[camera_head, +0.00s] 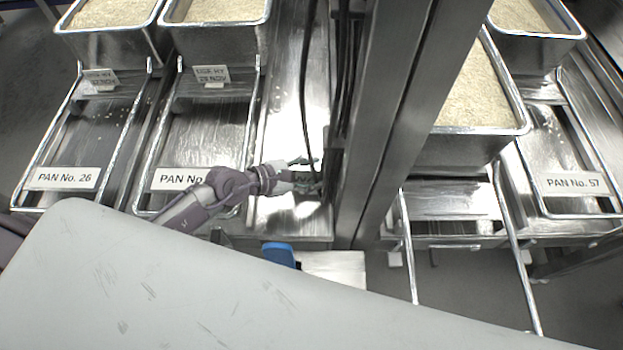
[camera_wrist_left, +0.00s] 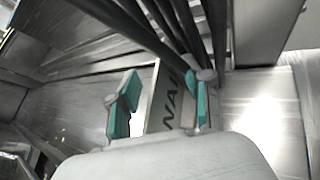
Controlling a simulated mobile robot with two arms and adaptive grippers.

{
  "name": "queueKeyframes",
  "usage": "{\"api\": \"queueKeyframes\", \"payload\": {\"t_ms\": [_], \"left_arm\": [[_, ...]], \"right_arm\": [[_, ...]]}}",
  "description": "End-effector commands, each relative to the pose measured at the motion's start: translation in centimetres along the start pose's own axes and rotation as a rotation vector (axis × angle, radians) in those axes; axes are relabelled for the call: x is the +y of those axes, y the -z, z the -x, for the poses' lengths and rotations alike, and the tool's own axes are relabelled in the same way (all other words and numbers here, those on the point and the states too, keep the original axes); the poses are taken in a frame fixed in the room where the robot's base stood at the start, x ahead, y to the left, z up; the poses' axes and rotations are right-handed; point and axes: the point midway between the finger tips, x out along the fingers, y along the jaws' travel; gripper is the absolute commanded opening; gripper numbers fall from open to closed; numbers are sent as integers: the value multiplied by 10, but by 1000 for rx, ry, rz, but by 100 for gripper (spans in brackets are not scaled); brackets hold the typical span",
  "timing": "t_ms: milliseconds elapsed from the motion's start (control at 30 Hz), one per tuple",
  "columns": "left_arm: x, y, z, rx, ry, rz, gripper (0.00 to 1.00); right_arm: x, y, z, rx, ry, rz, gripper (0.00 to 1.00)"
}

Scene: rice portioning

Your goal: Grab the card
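A card with large dark letters, partly readable as "WA", stands upright between my left gripper's fingers in the left wrist view (camera_wrist_left: 174,107). My left gripper (camera_head: 308,174) reaches in from the left over the metal surface beside the upright column in the head view. Its teal-padded fingers (camera_wrist_left: 158,100) are apart in the left wrist view. A gap shows between the left pad and the card; the right pad is close to the card's lettered face, and I cannot tell if it touches. The card is not clearly visible in the head view. My right gripper is not in view.
Black cables (camera_head: 306,90) hang right by the left gripper, next to the metal column (camera_head: 392,120). Rice pans (camera_head: 215,32) stand at the back. Labelled racks (camera_head: 62,178) lie left and right. Small cards (camera_head: 211,76) stand on the left racks. A blue object (camera_head: 279,254) is in front.

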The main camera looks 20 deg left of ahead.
Motion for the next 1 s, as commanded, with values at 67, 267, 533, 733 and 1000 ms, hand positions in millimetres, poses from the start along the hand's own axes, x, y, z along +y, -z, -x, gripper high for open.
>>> {"api": "queueKeyframes", "payload": {"t_ms": [67, 267, 533, 733, 1000], "left_arm": [[0, 0, 0, 0, 0, 0, 38], [0, 0, 0, 0, 0, 0, 5], [0, 0, 0, 1, 0, 0, 0], [1, -3, 2, 0, 0, 0, 0], [14, -45, 24, -2, -2, -4, 0]], "right_arm": [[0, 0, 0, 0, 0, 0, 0], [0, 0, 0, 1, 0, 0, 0], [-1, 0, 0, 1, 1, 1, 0], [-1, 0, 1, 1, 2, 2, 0], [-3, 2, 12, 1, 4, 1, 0]]}}
